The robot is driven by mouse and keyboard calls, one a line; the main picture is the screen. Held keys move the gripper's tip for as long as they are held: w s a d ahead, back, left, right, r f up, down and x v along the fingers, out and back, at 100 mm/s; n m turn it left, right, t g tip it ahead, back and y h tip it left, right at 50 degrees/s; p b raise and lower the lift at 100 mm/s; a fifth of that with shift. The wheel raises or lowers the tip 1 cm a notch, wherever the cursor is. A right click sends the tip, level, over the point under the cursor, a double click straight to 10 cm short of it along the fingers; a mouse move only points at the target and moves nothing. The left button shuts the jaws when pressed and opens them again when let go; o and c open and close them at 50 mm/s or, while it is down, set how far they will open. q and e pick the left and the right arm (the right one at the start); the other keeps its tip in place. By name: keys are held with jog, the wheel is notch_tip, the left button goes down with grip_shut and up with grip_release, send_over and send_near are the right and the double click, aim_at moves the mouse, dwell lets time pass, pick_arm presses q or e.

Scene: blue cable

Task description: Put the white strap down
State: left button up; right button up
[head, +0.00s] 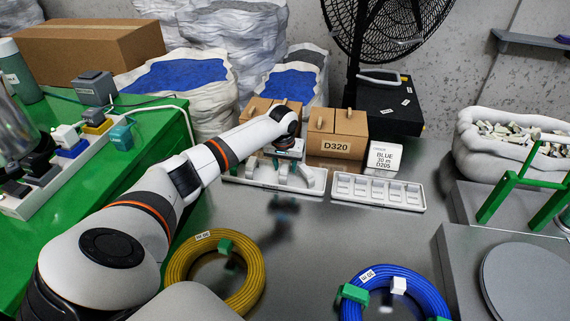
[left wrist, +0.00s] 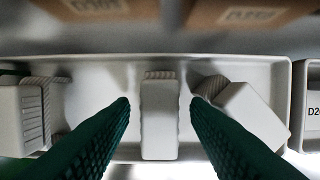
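My left gripper (head: 288,152) is over the white tray (head: 240,181) at the back of the table, its fingers mostly hidden in the head view. In the left wrist view its green fingers (left wrist: 160,108) are open, one on each side of a white strap (left wrist: 159,122) in the tray. Small gaps show between the fingertips and this strap. Another white strap (left wrist: 22,115) lies at the left and a tilted one (left wrist: 252,115) at the right. The blue cable coil (head: 430,286) lies at the front right with green clips and a white piece (head: 398,285) on it. My right gripper is out of view.
A yellow coil (head: 180,262) lies at the front left. Behind the tray stand cardboard boxes (head: 337,125) and a white label box (head: 384,157). A compartmented tray (head: 378,192) sits to the right. The middle of the table is clear.

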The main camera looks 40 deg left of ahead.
aim_at(283, 171)
pick_arm(q)
jog(key=p+v, duration=0.1)
jog(key=v, duration=1.1)
jog(key=shift+r, duration=0.2)
